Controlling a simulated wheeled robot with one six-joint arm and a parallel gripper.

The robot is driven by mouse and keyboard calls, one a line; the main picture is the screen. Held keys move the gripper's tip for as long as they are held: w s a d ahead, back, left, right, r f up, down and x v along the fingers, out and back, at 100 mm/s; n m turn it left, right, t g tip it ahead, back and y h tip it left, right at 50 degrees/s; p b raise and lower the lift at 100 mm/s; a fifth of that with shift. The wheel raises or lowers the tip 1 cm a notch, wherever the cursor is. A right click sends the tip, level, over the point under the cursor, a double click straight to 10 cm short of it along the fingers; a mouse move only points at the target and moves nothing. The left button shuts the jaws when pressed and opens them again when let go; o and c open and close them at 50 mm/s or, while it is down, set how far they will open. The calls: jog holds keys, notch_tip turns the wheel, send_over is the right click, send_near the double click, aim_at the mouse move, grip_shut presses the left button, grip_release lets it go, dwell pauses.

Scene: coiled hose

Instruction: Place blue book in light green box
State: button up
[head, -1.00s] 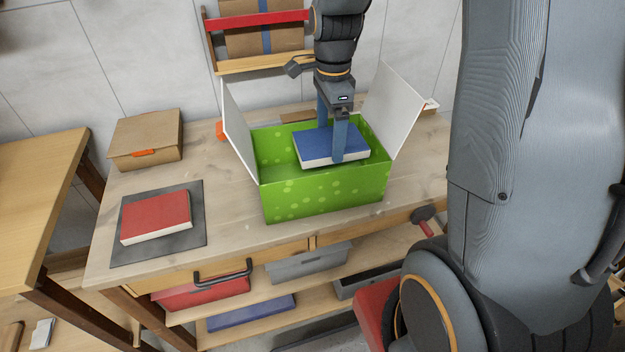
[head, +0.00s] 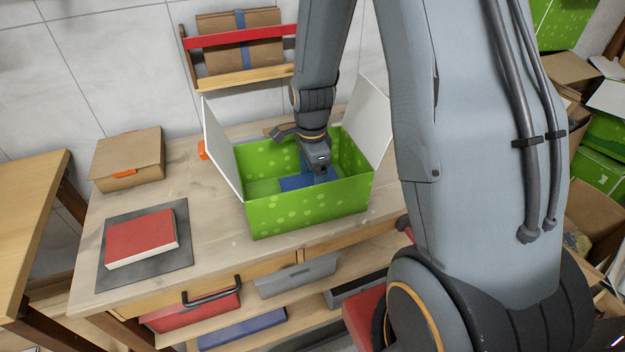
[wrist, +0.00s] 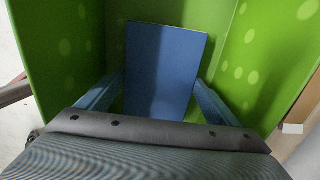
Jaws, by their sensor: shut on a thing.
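The light green box (head: 310,212) stands open on the workbench, with its white inner flaps spread to the left and right. The blue book (head: 293,183) is down inside the box, partly hidden by the front wall and my gripper. In the wrist view the blue book (wrist: 165,70) lies between my two blue fingers, with green dotted walls around it. My gripper (wrist: 160,100) is shut on the book, reaching down into the box. Whether the book touches the box floor is hard to tell.
A red book (head: 141,238) lies on a dark mat (head: 180,262) at the bench's left. A brown carton (head: 127,160) with an orange tab stands behind it. A rack (head: 240,77) hangs on the wall. The bench between mat and box is clear.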

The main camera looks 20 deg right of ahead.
jog(key=shift+f, duration=0.3)
jog(key=o, duration=1.2)
jog(key=shift+r, duration=0.1)
notch_tip(320, 180, up, 12)
jog(key=shift+r+b, duration=0.1)
jog(key=shift+b, duration=1.05)
